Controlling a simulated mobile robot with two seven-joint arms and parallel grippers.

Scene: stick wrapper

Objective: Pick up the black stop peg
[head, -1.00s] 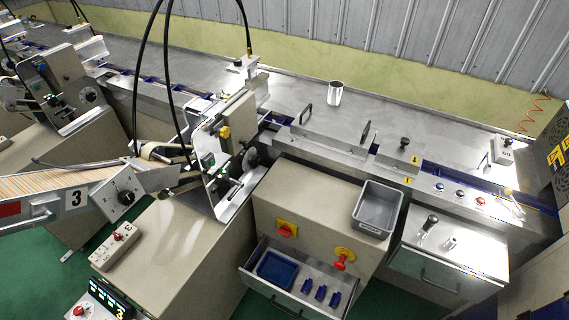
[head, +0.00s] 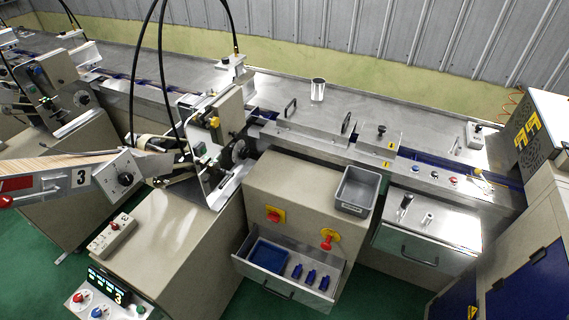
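Two black upright pieces could be the black stop peg, and I cannot tell which. One is a small black knob-topped peg (head: 381,130) standing on a metal block on the conveyor line. The other is a black-handled piece (head: 405,203) on top of the metal cabinet at right, beside a small silver peg (head: 428,219). Neither of my grippers is in the head view, so I cannot see whether they are open or shut.
A grey bin (head: 357,190) sits on the beige cabinet. Below it an open drawer (head: 338,292) holds a blue tray (head: 269,256) and several blue pieces. A silver cup (head: 318,90) stands on the back table. Green floor shows in front.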

